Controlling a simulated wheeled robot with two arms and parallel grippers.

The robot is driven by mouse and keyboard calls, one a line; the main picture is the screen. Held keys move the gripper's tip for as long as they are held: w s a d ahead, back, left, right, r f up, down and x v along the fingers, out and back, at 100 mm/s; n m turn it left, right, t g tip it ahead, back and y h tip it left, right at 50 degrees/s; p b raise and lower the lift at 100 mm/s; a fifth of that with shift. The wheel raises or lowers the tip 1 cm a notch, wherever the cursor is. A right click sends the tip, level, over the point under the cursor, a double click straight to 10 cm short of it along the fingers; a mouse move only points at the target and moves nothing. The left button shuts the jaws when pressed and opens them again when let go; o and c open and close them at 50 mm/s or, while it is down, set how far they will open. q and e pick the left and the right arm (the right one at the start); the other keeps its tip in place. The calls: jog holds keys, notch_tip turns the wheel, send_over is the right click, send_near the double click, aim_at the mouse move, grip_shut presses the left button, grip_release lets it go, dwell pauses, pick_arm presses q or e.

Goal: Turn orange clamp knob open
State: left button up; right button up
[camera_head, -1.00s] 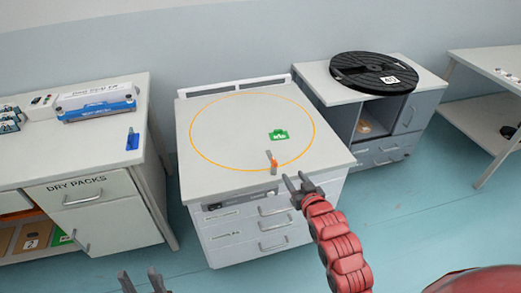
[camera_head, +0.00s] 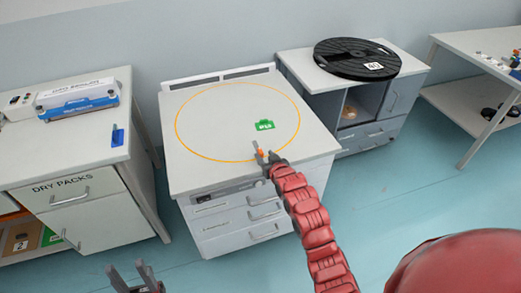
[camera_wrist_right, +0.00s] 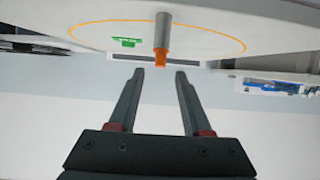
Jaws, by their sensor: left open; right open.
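The orange clamp knob (camera_head: 261,154) sits at the front edge of the white cabinet top, on a grey post. In the right wrist view the orange knob (camera_wrist_right: 161,61) is at the tip of the grey post (camera_wrist_right: 162,32), just beyond the fingertips and roughly between them. My right gripper (camera_head: 271,161) is at the cabinet's front edge, very close to the knob; its open fingers (camera_wrist_right: 160,74) show nothing between them. Whether it touches the knob cannot be told. My left gripper (camera_head: 134,269) is open and empty, low at the bottom left, away from the cabinet.
The white cabinet (camera_head: 200,160) has an orange circle and a green marker (camera_head: 265,124) on top. A counter with dry packs (camera_head: 80,175) stands left. A black reel (camera_head: 356,60) lies on the back right cabinet. A shelf table (camera_head: 470,60) is far right. Open floor lies between.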

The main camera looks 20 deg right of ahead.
aim_at(261, 151)
jog(key=shift+x, duration=2.75)
grip_shut()
